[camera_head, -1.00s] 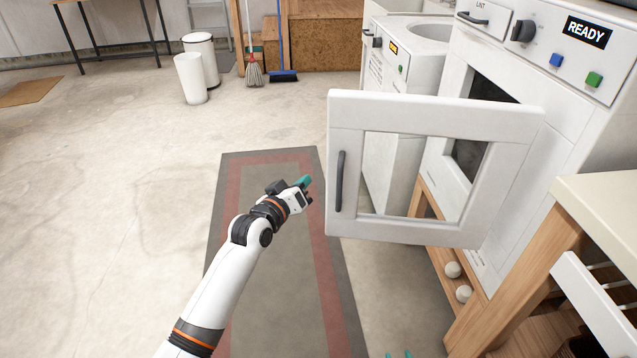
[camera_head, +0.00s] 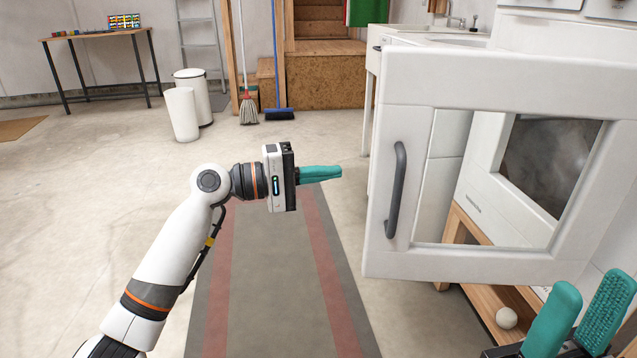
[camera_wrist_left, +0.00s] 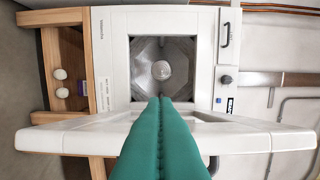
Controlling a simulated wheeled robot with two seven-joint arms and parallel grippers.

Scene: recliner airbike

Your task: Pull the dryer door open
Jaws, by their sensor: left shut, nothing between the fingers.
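The dryer door (camera_head: 500,92) is a white square frame with an open window and a dark handle (camera_head: 396,190) on its left side. It stands swung out from the white dryer (camera_head: 494,187), whose dark drum opening (camera_head: 552,158) shows through the window. My left gripper (camera_head: 340,172) is shut and empty, left of the handle and apart from it. In the left wrist view its teal fingers (camera_wrist_left: 160,105) lie together, in front of the door edge (camera_wrist_left: 70,135) and the dryer opening (camera_wrist_left: 163,65). My right gripper (camera_head: 580,315) is open at the lower right, its two fingers apart.
A wooden stand (camera_head: 485,300) under the dryer holds a white ball (camera_head: 507,317). A grey and red mat (camera_head: 275,290) lies on the floor. White bins (camera_head: 182,115), a broom (camera_head: 248,108) and a table (camera_head: 95,35) stand at the back. The floor at left is clear.

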